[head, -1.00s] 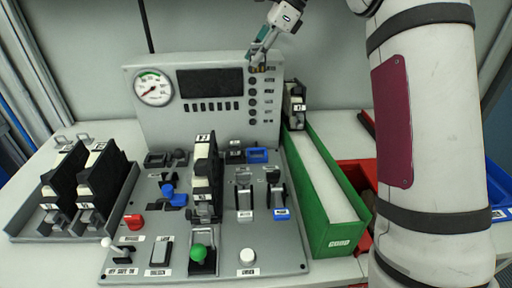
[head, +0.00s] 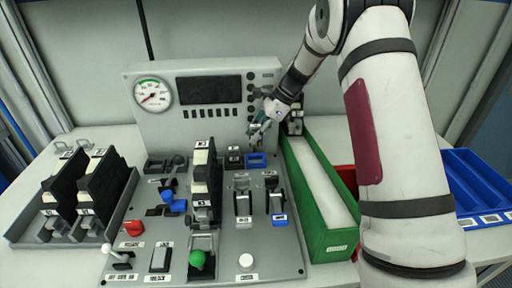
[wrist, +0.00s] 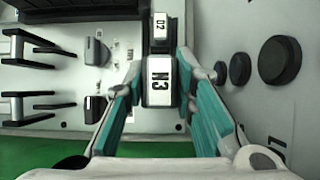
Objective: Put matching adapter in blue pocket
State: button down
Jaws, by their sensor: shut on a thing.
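My gripper (head: 262,122) hangs low in front of the upright panel, at the right side of the console. In the head view the adapter is small and mostly hidden by the fingers. The blue pocket (head: 257,160) is a blue-framed socket on the console deck, just below the gripper. The adapter appears above it, and I cannot tell whether they touch. The pocket is not recognisable in the wrist view.
A dark-and-white module (head: 202,182) stands mid-console. A grey holder (head: 122,205) with similar modules is at left. A long green bin (head: 328,244) runs close along the console's right side, with a dark module (head: 294,122) at its far end. The gauge panel (head: 205,122) rises behind.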

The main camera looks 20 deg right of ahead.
jog(key=shift+f, duration=2.8)
jog(key=shift+f, duration=0.15)
jog(key=shift+f, duration=0.35)
jog(key=shift+f, duration=0.1)
jog(key=c, duration=1.3)
grip_release()
